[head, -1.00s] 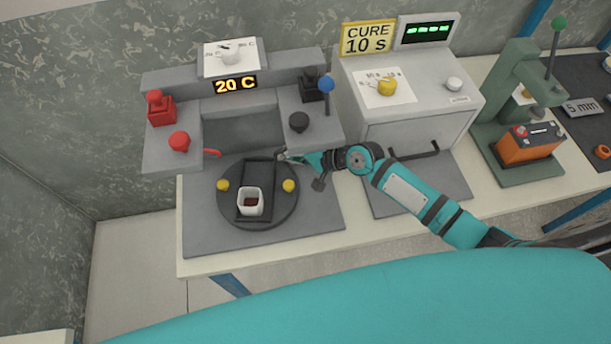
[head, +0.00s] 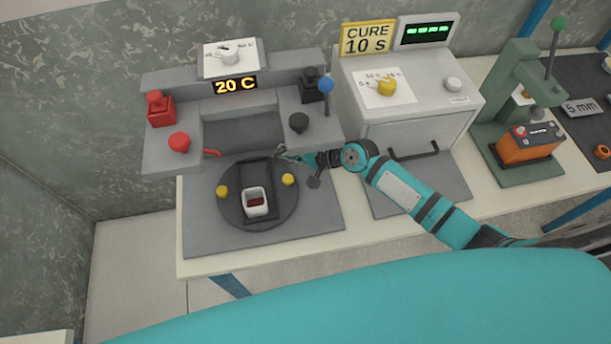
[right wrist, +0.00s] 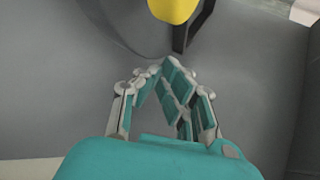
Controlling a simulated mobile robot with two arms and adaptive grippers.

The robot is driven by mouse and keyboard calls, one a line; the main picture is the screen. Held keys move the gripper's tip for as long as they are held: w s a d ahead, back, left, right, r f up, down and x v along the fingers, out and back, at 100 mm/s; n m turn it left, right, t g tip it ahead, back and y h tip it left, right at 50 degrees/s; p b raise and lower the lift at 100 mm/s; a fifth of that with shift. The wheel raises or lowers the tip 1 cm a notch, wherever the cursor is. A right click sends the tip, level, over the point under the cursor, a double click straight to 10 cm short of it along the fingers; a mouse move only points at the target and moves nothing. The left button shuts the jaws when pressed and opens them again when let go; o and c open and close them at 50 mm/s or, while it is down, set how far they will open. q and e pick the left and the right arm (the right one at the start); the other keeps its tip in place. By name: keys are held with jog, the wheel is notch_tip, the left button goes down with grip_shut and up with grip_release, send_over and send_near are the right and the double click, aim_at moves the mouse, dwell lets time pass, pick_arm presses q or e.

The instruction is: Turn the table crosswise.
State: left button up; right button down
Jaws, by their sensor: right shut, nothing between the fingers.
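The round dark turntable (head: 232,210) sits on a grey mat, with a yellow knob on its left (head: 222,191) and another on its right (head: 288,179). A dark raised channel (head: 256,174) runs across it from back to front, slightly tilted. My right gripper (head: 281,152) is at the turntable's back right edge, behind the right knob. In the right wrist view my gripper (right wrist: 165,66) is shut and empty, and a yellow knob (right wrist: 173,8) shows just beyond the fingertips. My left gripper is out of view.
A cure oven (head: 410,95) is to the right, then a green press (head: 518,100) with an orange battery (head: 528,145). The mat (head: 205,235) is clear in front.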

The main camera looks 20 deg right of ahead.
jog(key=shift+s+d, duration=0.1)
jog(key=shift+d, duration=0.05)
jog(key=v, duration=1.1)
jog(key=shift+s+d+r, duration=0.2)
jog(key=shift+r, duration=0.05)
